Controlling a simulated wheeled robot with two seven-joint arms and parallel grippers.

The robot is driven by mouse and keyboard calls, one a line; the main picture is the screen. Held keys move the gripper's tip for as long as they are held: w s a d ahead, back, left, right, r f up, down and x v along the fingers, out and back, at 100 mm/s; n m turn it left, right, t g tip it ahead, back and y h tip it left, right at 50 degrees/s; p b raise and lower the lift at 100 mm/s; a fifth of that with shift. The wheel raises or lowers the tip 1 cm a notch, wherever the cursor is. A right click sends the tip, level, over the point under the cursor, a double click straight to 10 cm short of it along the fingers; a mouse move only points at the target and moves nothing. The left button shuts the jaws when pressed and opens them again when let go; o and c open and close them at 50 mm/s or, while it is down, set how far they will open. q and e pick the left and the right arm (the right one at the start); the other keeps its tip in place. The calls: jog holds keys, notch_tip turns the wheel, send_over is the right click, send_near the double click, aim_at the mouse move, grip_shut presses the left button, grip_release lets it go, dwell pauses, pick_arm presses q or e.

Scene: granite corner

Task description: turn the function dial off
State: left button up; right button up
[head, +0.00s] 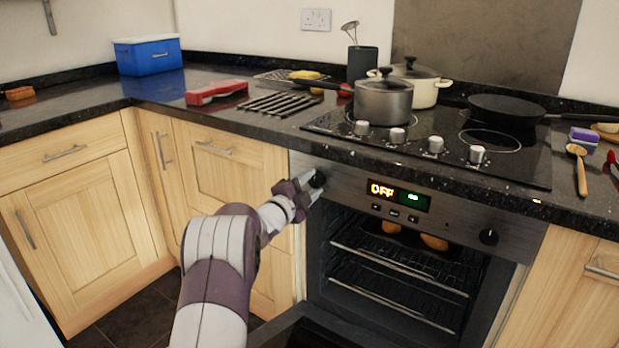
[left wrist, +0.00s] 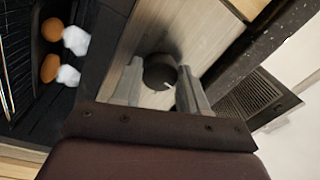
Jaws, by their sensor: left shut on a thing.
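The function dial (head: 317,179) is a round black knob at the left end of the steel oven panel. It also shows in the left wrist view (left wrist: 160,70), with a light mark on its face. My left gripper (head: 307,186) is shut on this dial, one finger on each side of it. The fingers partly hide the dial in the head view. The oven display (head: 398,194) reads "OFF" in orange, with a small green sign beside it. My right gripper is not in view.
A second black dial (head: 489,237) sits at the panel's right end. The oven door (head: 309,333) hangs open below the panel, with wire racks (head: 400,272) and brown food inside. Pots, a black pan (head: 505,108) and hob knobs are above on the dark counter.

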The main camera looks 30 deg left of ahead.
pick_arm(q)
jog(key=shift+n+p, duration=0.75)
jog(key=shift+n, duration=0.45)
jog(key=shift+f, duration=0.15)
jog(key=o, duration=1)
jog(key=shift+o, duration=0.2)
jog(key=shift+s, duration=0.15)
jog(key=s+p, duration=0.2)
jog(key=s, duration=1)
jog(key=shift+s+a+f, duration=0.25)
jog(key=shift+f, duration=0.05)
